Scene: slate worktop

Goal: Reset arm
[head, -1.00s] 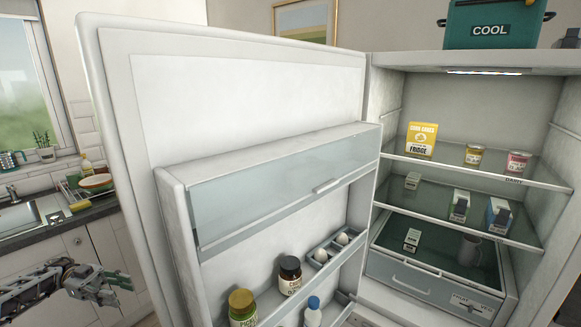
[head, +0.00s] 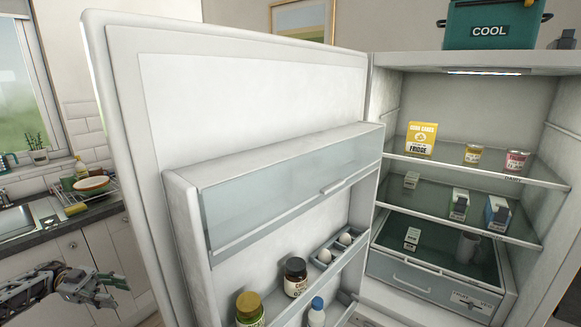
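My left gripper (head: 112,290) shows at the lower left of the head view, at the end of my dark grey arm. Its fingers point right and appear spread, with nothing between them. It hangs in front of the pale lower cabinets, left of the open fridge door (head: 250,95) and apart from it in the picture. My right gripper is not in view.
The open fridge (head: 380,110) fills the right side. Its shelves hold a yellow box (head: 421,138), cans and cartons. A sink counter (head: 60,232) stands behind my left arm.

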